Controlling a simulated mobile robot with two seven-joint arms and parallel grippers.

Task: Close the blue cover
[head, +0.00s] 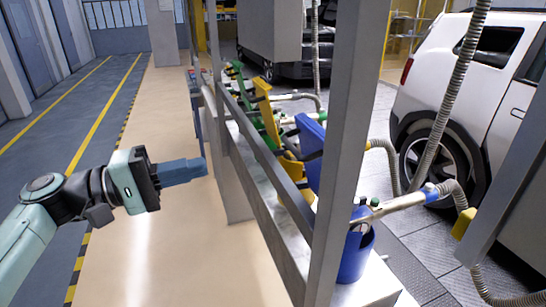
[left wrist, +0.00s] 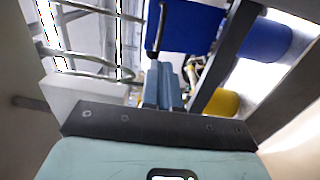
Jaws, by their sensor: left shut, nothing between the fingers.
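The blue cover (head: 309,136) is a flat blue panel standing raised behind the grey rail in the head view. In the left wrist view the blue cover (left wrist: 187,26) fills the upper middle, beyond my fingertips. A blue cylindrical holder (head: 354,256) with a nozzle in it sits lower right, behind the grey post. My left gripper (head: 200,168) is over the tan floor strip, left of the rail and apart from the cover. Its blue-grey fingers (left wrist: 164,82) are together and empty. My right gripper is not in view.
A grey post (head: 347,130) and a sloping rail (head: 262,150) stand between my left gripper and the cover. Yellow (head: 266,108) and green covers (head: 240,82) stand farther back. Hoses and a white car (head: 470,95) are at right. The tan strip is clear.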

